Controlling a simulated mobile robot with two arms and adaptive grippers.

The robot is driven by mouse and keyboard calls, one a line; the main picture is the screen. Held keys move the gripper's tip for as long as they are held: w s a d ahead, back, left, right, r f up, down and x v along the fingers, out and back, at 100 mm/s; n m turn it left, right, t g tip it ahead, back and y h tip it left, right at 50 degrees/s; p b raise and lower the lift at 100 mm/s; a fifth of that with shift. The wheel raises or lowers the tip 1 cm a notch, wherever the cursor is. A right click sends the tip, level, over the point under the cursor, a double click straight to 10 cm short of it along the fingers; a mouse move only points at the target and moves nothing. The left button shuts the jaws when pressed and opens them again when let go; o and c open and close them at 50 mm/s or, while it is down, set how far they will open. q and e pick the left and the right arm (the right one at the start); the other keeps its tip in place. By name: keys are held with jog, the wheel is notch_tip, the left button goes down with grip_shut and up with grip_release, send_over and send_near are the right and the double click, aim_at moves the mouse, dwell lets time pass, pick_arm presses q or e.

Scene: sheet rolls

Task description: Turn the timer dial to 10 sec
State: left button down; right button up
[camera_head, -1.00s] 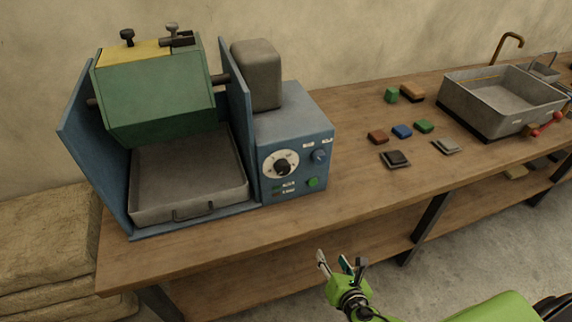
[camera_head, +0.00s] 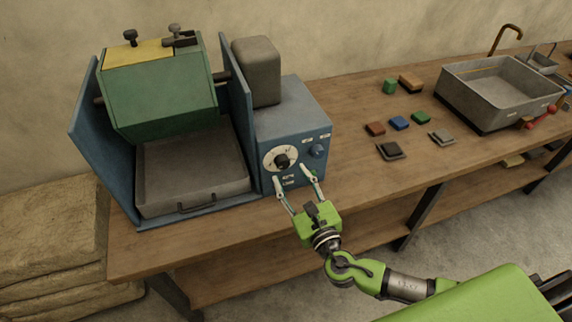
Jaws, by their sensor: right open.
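The timer dial (camera_head: 282,160) is a black knob on a white round scale, on the front of the blue control box (camera_head: 291,108). The scale's marks are too small to read. My right gripper (camera_head: 294,174) is open and empty, with its fingers spread and pointing at the box's front. Its fingertips show just below the dial, one to the lower left and one to the lower right. I cannot tell whether they touch the panel. The lower part of the panel is partly hidden by the gripper. My left gripper is not in view.
A blue knob (camera_head: 317,151) sits right of the dial. A green drum (camera_head: 160,92) hangs over a grey tray (camera_head: 190,205) on the left. Several small coloured blocks and a grey sink (camera_head: 490,107) are on the wooden bench (camera_head: 350,175) to the right.

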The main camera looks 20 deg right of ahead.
aim_at(284, 166)
jog(key=shift+w+a+p, duration=0.2)
jog(key=shift+w+p, duration=0.1)
jog(key=shift+w, duration=1.8)
jog(key=c, duration=1.1)
jog(key=shift+f, duration=0.1)
